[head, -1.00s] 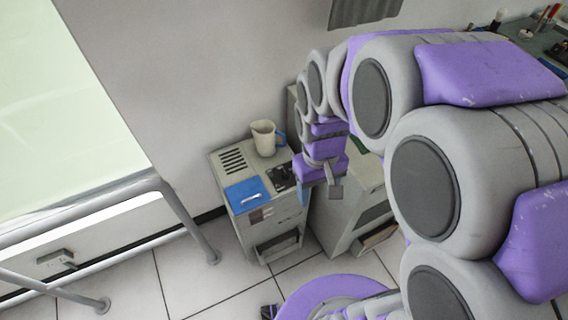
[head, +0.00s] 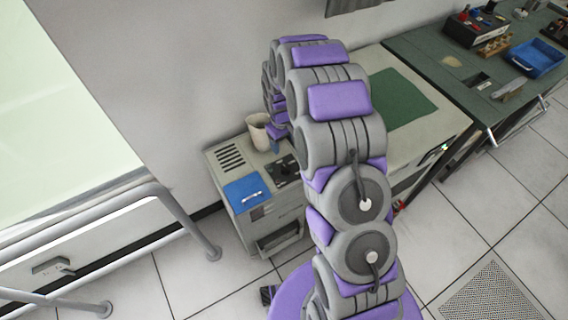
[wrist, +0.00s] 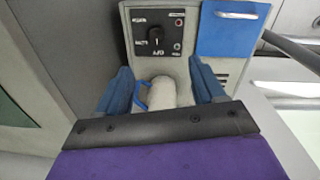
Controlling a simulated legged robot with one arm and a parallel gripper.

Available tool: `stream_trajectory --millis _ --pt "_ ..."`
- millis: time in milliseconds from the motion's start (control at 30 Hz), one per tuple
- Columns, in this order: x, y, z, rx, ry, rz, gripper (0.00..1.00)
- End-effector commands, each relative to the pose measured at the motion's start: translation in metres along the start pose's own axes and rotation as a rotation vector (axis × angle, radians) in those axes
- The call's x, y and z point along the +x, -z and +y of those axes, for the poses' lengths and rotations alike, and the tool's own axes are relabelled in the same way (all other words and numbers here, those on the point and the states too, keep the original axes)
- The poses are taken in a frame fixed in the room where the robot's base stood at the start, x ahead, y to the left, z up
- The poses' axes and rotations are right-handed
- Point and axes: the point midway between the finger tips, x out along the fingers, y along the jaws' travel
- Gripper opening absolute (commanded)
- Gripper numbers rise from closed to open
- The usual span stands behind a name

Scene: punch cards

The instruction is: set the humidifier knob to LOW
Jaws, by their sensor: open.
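The humidifier is a grey cabinet (head: 236,166) with a blue lid and a dark control panel on its top. In the wrist view its dark panel (wrist: 160,32) faces me, with a round black knob (wrist: 156,36) near the middle. Labels surround the knob, but they are too small and inverted to read surely; its setting is unclear. My gripper (wrist: 160,66) is open, with blue fingers either side, pointing toward the panel. In the head view it is mostly hidden by my arm, near the cabinet's back right.
A white mug (head: 258,133) stands at the back of the cabinet top; in the wrist view the mug (wrist: 161,93) and its blue handle appear between my fingers. A green workbench (head: 440,62) stands beyond.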

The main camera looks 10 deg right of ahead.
Motion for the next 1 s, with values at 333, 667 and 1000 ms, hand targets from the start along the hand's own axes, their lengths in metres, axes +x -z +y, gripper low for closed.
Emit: stream_trajectory --millis 333,667,1000 --pt "0.037 0.013 0.006 -0.029 -0.008 0.009 0.68" --pt "0.096 0.012 0.005 -0.028 -0.006 0.003 0.68" --pt "0.162 0.013 0.005 -0.028 -0.007 0.004 0.68"
